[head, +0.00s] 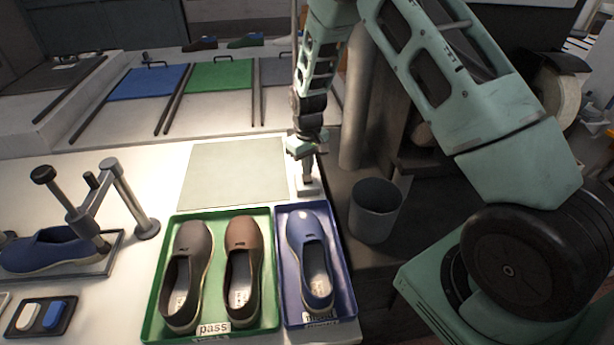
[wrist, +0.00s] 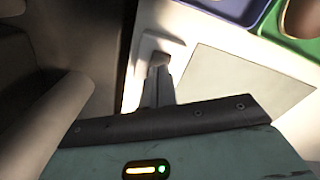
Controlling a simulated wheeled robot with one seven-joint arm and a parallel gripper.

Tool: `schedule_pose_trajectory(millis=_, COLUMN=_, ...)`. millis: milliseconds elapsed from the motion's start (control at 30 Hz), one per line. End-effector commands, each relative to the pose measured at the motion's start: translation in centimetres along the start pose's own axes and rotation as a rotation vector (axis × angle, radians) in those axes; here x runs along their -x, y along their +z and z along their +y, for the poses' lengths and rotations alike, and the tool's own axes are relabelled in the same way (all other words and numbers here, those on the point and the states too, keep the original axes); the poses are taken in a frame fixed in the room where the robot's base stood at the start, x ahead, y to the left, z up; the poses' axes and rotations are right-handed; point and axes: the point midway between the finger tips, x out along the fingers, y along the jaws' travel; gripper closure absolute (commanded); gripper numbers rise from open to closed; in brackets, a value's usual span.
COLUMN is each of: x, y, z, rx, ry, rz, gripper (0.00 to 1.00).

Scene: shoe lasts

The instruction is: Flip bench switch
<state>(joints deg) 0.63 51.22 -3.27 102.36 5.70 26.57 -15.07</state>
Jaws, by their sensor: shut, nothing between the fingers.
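My gripper (head: 307,181) points down at the right edge of the bench, with its fingers together and nothing between them. Its fingertips are at a small pale plate (head: 310,192), which looks like the bench switch. In the wrist view the closed fingers (wrist: 160,72) reach over the white plate (wrist: 150,44), and their tips overlap its middle. The fingers hide the switch's moving part, so I cannot tell its position or whether they touch it.
A pale green mat (head: 232,172) lies left of my gripper. A green tray (head: 150,318) holds a grey and a brown shoe; a blue tray (head: 348,312) holds a blue shoe. A grey bin (head: 375,215) stands right of the bench. A post (head: 352,110) rises close behind my gripper.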

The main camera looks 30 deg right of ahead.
Motion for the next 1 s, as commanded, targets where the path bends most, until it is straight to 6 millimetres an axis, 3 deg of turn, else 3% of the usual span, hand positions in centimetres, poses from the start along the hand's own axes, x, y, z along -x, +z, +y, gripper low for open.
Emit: schedule_pose_trajectory(millis=1000, x=-0.75, y=0.00, z=0.00, rx=0.000, ry=0.000, rz=0.000, gripper=1.00)
